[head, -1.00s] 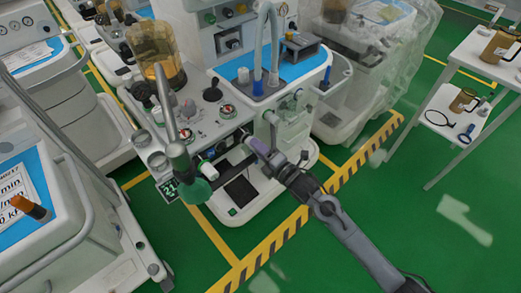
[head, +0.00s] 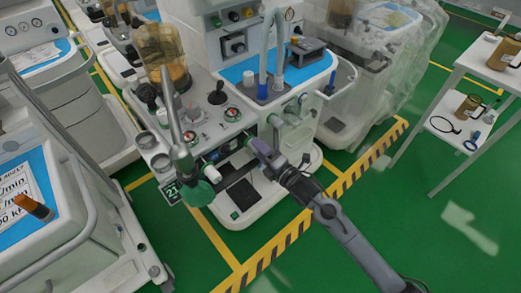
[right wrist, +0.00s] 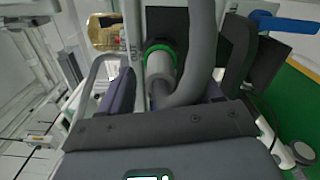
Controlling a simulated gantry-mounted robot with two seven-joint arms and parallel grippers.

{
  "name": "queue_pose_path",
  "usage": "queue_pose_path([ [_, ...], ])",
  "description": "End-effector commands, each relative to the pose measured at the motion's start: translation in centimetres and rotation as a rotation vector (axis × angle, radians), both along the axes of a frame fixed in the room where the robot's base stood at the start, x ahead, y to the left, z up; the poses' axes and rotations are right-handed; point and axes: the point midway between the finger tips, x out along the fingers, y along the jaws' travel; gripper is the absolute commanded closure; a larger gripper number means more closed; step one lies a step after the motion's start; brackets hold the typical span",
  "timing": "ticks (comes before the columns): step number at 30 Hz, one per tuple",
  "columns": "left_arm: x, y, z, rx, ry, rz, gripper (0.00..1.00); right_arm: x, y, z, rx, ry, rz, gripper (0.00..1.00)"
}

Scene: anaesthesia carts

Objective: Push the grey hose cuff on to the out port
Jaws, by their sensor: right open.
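In the right wrist view a grey hose cuff (right wrist: 160,68) on a thick grey hose (right wrist: 196,50) lies between my fingers. It lines up with a round port with a green ring (right wrist: 157,46). Cuff and ring appear close or touching; how far the cuff sits on the port I cannot tell. My right gripper (right wrist: 166,92) is open, with one finger on each side of the cuff. In the head view my right gripper (head: 256,146) is at the front of the anaesthesia machine, where the cuff is too small to make out. My left gripper is not in view.
The machine's metal bag arm (head: 174,115) and a green bag (head: 200,192) stand left of the gripper. A small white table (head: 448,135) is at the right. Green floor is clear at the lower right.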

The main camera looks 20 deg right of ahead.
Motion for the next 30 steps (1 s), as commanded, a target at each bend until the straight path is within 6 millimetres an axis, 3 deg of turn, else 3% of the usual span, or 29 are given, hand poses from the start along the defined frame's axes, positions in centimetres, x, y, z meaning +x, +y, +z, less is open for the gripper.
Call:
queue_pose_path([
  [5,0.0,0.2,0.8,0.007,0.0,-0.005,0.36,-1.6,-0.7,0.1,-0.002,0.001,0.0,0.36],
  [18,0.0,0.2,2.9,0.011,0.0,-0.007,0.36,-8.3,-3.2,0.1,-0.002,0.003,0.0,0.36],
  [30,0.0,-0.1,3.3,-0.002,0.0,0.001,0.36,-9.9,-3.9,0.0,0.0,0.0,0.0,0.36],
])
